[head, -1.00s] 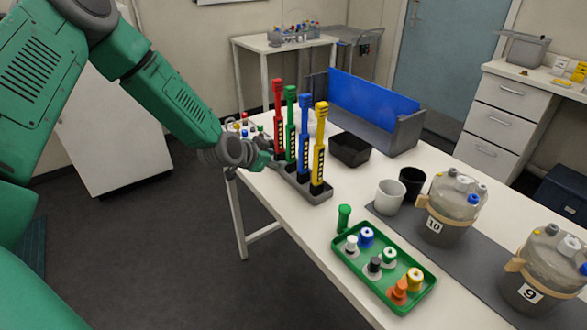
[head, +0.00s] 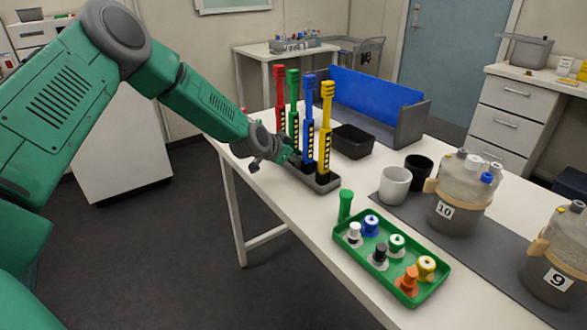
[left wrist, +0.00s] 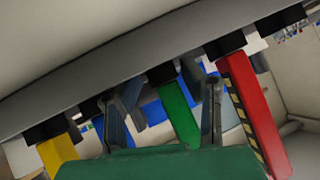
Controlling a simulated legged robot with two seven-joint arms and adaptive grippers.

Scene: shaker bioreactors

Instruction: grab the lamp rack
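The lamp rack is a dark grey tray (head: 322,184) on the white table. Red (head: 280,100), green (head: 293,110), blue (head: 308,120) and yellow (head: 326,130) lamps stand upright in it. My left gripper (head: 272,158) is at the rack's left long side, close to the red and green lamps. In the left wrist view the rack (left wrist: 150,45) crosses the top as a grey bar, with the lamps below it. There the left gripper's fingers (left wrist: 160,112) are apart, with the green lamp (left wrist: 176,112) between them in the picture. Contact cannot be told. My right gripper is out of view.
A dark bin (head: 351,142) and a blue-backed holder (head: 374,102) stand behind the rack. A green tray (head: 437,288) with several coloured pieces lies nearer. Two cups (head: 394,186) (head: 418,172) and two numbered vessels (head: 461,195) (head: 555,262) stand to the right.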

